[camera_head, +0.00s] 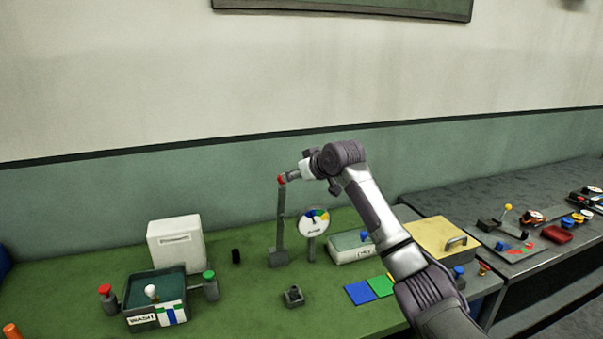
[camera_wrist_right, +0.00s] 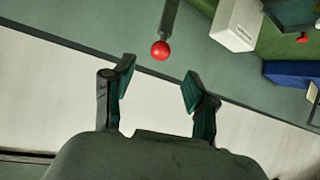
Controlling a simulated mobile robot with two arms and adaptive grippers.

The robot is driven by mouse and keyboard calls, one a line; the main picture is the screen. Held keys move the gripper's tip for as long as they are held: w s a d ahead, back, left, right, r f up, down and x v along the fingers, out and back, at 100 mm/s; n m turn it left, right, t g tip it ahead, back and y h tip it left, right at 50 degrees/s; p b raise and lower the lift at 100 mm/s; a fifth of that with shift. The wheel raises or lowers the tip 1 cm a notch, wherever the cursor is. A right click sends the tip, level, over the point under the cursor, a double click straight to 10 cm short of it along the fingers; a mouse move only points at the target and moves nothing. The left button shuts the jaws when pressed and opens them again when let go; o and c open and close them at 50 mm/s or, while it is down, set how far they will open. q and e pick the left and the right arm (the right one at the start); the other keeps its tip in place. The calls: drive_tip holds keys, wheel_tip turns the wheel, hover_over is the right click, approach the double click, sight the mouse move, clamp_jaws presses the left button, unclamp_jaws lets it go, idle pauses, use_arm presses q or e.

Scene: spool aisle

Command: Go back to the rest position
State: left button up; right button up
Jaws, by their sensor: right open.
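My right gripper (camera_head: 294,174) is at the top of a grey upright post (camera_head: 281,225) on the green table. In the right wrist view the right gripper (camera_wrist_right: 157,76) is open, its two fingers apart with nothing between them. A red ball (camera_wrist_right: 160,50) on the post's end shows just beyond the fingertips, apart from both. The red ball also shows in the head view (camera_head: 281,180), close to the gripper. My left gripper is in neither view.
The green table (camera_head: 240,300) holds a white box (camera_head: 176,242), a dark green bin (camera_head: 153,287), a round dial (camera_head: 314,222) and a yellow box with a handle (camera_head: 435,235). A grey table with small parts (camera_head: 480,200) stands at right. Air above the tables is free.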

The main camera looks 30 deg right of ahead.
drive_tip(key=shift+v, duration=1.05)
